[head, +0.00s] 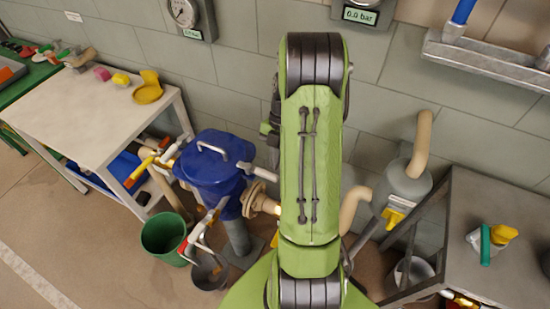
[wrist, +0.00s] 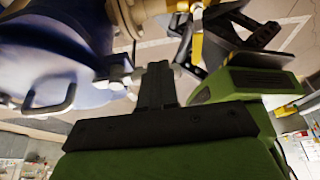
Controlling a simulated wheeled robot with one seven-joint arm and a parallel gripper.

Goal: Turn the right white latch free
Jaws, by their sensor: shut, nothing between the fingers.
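The blue tank (head: 215,178) with its grey-white lid handle (head: 212,150) stands left of my arm in the head view. In the wrist view the blue tank (wrist: 50,55) fills the upper left. A small white latch (wrist: 118,72) sits at the tank's edge in the wrist view, just left of my fingers. I cannot tell from the picture whether they touch. My gripper (wrist: 157,75) is shut and empty, its dark fingers together. In the head view my green arm hides the gripper and part of the tank's right side.
A beige flange (head: 258,198) joins the tank's right side. Pipes with a red handle (head: 190,246) stand in front of it. A green bucket (head: 166,238) is on the floor. A white-topped table (head: 75,115) stands left and a grey table (head: 500,210) right.

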